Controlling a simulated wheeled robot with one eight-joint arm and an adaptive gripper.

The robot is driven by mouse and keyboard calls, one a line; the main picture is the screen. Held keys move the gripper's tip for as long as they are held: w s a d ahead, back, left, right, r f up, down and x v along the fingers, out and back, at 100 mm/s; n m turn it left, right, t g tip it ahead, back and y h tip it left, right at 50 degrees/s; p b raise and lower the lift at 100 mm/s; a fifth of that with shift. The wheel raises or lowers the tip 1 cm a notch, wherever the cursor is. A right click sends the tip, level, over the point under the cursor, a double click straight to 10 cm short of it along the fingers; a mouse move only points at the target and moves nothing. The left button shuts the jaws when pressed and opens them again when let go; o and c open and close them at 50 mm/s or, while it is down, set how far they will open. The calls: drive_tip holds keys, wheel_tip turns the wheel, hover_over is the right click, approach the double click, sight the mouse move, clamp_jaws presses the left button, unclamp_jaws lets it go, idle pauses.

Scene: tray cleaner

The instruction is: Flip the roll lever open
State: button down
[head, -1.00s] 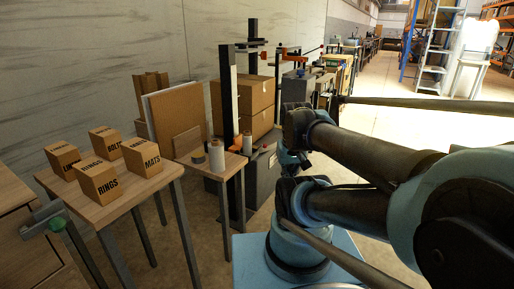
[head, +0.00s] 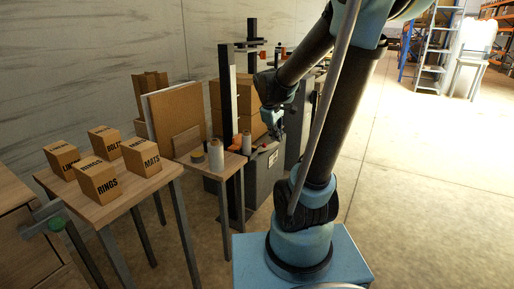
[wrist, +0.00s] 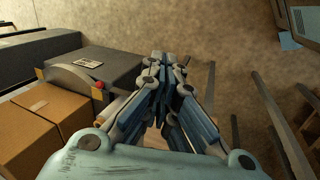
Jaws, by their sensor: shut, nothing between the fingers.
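My gripper (head: 276,136) hangs above the dark grey machine (head: 263,178) in the head view. In the wrist view its fingers (wrist: 166,66) are closed together, with nothing between them. A small red knob (wrist: 98,85) sits beside a curved grey part on the machine (wrist: 112,64), left of the fingers and apart from them. I cannot tell for sure whether this knob belongs to the roll lever. In the head view the top of the machine is small and partly hidden by my gripper, so the lever's position is unclear there.
A small table with white rolls (head: 217,155) stands left of the machine, beside a tall black post (head: 228,120). Brown cartons (head: 215,97) stand behind. A table (head: 140,188) with labelled boxes is at the left. Open floor (head: 430,190) lies to the right.

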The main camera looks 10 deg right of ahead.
drive_tip(key=w+a+f+n+t+h, duration=0.1)
drive_tip(key=w+a+f+n, duration=0.25)
drive_tip(key=w, duration=0.55)
drive_tip(key=w+a+f+n+h, duration=0.15)
drive_tip(key=w+f+n, duration=0.25)
drive_tip(key=w, duration=0.5)
drive_tip(key=w+a+f+n+t, duration=0.1)
drive_tip(key=w+a+f+n, duration=0.25)
drive_tip(key=w, duration=0.55)
drive_tip(key=x, duration=1)
drive_tip(key=shift+f, duration=0.4)
drive_tip(key=shift+s, duration=0.1)
drive_tip(key=shift+s+d+f, duration=0.2)
drive_tip(key=shift+d+f, duration=0.25)
drive_tip(key=shift+d, duration=0.35)
drive_tip(key=shift+w+a, duration=0.1)
